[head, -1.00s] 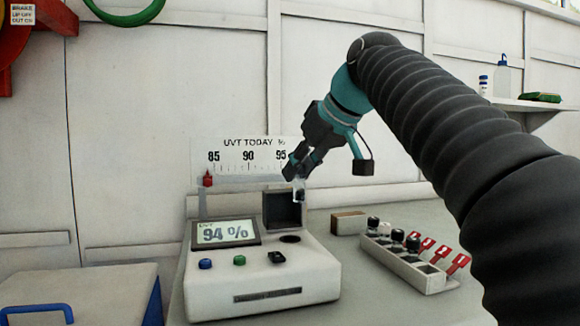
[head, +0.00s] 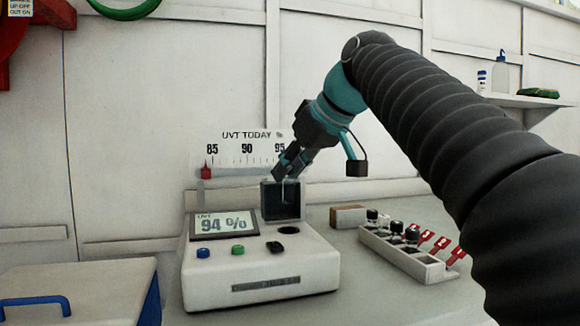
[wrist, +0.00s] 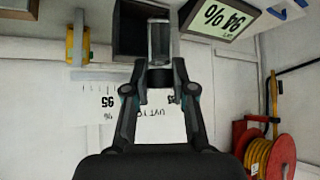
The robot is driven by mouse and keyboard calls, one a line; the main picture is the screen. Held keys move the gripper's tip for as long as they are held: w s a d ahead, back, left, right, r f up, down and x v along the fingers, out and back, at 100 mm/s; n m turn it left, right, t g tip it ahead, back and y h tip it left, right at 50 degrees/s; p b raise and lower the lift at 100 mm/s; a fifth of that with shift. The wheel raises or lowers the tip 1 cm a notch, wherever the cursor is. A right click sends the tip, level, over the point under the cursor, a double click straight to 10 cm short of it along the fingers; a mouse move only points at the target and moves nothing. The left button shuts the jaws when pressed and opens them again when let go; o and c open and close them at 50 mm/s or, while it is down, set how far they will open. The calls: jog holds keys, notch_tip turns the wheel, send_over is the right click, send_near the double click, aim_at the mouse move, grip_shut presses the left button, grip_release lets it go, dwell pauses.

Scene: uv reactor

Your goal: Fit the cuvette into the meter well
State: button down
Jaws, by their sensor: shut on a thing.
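The cuvette, a small clear vessel (wrist: 159,42), is in the jaws of my gripper (wrist: 160,80). In the head view my gripper (head: 284,172) is shut on it, above the back of the meter, and the cuvette (head: 286,192) shows only faintly against the dark lid. The white meter (head: 255,266) has a screen (head: 224,223) reading 94 %. Its round dark well (head: 288,230) lies in the top, in front of the raised dark lid (head: 283,208). The cuvette appears above the well and apart from it; the exact depth is hard to tell.
A rack (head: 409,260) of black-capped vials and red tags stands right of the meter, with a brown block (head: 347,216) behind it. A scale card (head: 245,152) is behind the meter. A white case (head: 80,290) with a blue handle is at the left.

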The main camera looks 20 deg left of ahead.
aim_at(293, 186)
jog(key=shift+f+b, duration=1.35)
jog(key=shift+f, duration=0.6)
jog(key=shift+f+b, duration=1.6)
jog(key=shift+f, duration=1)
dwell(0.9)
jog(key=c, duration=0.9)
grip_release()
jog(key=shift+r, duration=0.1)
jog(key=v, duration=1)
jog(key=shift+d+r, duration=0.15)
jog(key=shift+d, duration=0.05)
jog(key=shift+v, duration=0.8)
